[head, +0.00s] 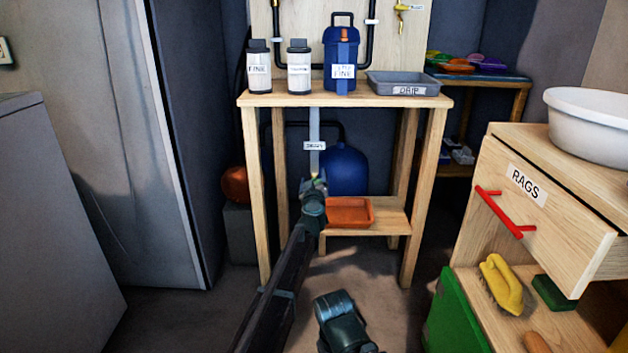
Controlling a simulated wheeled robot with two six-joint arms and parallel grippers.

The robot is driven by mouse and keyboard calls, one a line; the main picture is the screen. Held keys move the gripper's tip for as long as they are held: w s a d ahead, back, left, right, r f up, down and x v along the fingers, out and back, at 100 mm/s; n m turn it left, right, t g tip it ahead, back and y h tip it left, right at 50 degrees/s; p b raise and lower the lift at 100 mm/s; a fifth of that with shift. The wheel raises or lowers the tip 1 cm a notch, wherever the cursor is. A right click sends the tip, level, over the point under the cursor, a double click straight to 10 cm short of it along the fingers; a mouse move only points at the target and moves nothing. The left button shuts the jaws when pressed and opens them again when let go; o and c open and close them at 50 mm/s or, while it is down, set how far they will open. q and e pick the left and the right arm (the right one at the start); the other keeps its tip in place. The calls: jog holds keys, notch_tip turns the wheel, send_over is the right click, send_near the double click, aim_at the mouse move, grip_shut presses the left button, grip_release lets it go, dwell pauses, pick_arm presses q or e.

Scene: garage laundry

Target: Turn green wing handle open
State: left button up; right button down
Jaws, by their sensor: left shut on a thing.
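A grey vertical pipe (314,134) with a small white label comes down from under the wooden bench. At its lower end is a small brass-coloured fitting (315,176). My left gripper (314,185) is at this lower end, shut, with its fingers around a small thing there. A trace of green shows at the fingers, which fits the green wing handle, but the gripper hides most of it. The handle's angle cannot be told. A dark part of my right arm shows at the bottom centre; its fingers do not show.
An orange tray (352,211) sits on the low shelf just right of my left gripper. A blue tank (345,169) stands behind. Bottles, a blue canister (341,55) and a grey drip tray (403,84) stand on the bench top. A drawer with a red handle (505,212) is at right.

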pick_arm(q)
jog(key=o, duration=1.2)
jog(key=shift+s, duration=0.1)
jog(key=s, duration=1.3)
jog(key=shift+s, duration=0.35)
